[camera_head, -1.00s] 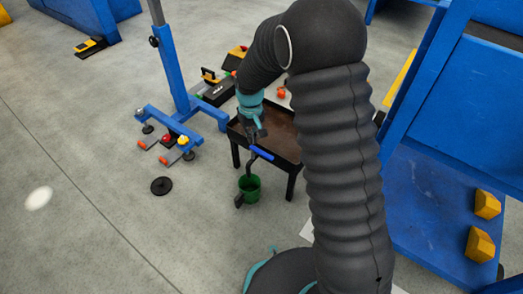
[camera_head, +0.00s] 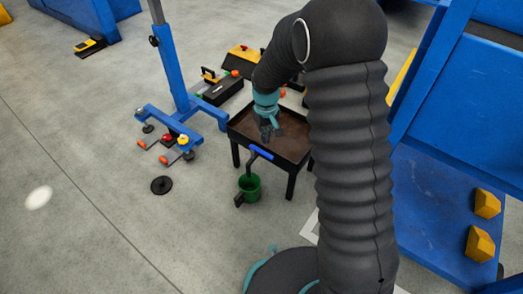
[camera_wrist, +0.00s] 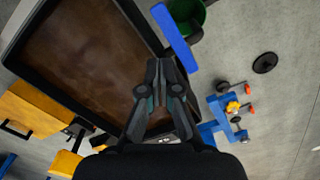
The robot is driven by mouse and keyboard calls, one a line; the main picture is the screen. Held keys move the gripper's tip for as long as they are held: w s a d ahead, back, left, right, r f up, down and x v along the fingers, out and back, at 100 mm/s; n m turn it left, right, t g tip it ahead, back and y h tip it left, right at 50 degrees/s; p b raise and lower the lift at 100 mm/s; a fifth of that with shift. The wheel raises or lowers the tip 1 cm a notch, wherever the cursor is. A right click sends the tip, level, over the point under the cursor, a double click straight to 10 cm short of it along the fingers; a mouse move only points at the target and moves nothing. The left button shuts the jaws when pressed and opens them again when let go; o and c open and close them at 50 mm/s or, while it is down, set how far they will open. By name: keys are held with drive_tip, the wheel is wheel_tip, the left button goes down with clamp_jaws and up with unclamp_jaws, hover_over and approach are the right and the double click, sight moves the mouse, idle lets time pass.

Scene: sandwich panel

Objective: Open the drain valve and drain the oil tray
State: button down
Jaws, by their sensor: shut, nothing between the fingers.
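The oil tray (camera_head: 290,161) is a dark, legged tray with brown contents; its rim also shows in the wrist view (camera_wrist: 24,36). The drain valve's blue handle (camera_head: 261,153) lies roughly along the tray's front edge, above a dark drain pipe (camera_head: 251,166). The handle is also in the wrist view (camera_wrist: 176,38). A green bucket (camera_head: 250,186) stands on the floor beneath the pipe, partly cut off in the wrist view (camera_wrist: 190,14). My gripper (camera_head: 271,138) is shut and empty above the tray, apart from the handle; its fingertips show in the wrist view (camera_wrist: 161,68).
A blue wheeled stand (camera_head: 180,120) is left of the tray. A black disc (camera_head: 161,185) lies on the floor. A dark toolbox (camera_head: 221,88) and yellow items stand behind. A large blue structure (camera_head: 425,210) is on the right. The floor at front left is clear.

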drive_tip(key=shift+d, duration=1.6)
drive_tip(key=shift+f, duration=0.1)
drive_tip(key=shift+f+b, duration=0.95)
drive_tip(key=shift+f, duration=0.8)
drive_tip(key=shift+s+a, duration=0.1)
drive_tip(key=shift+s, duration=0.05)
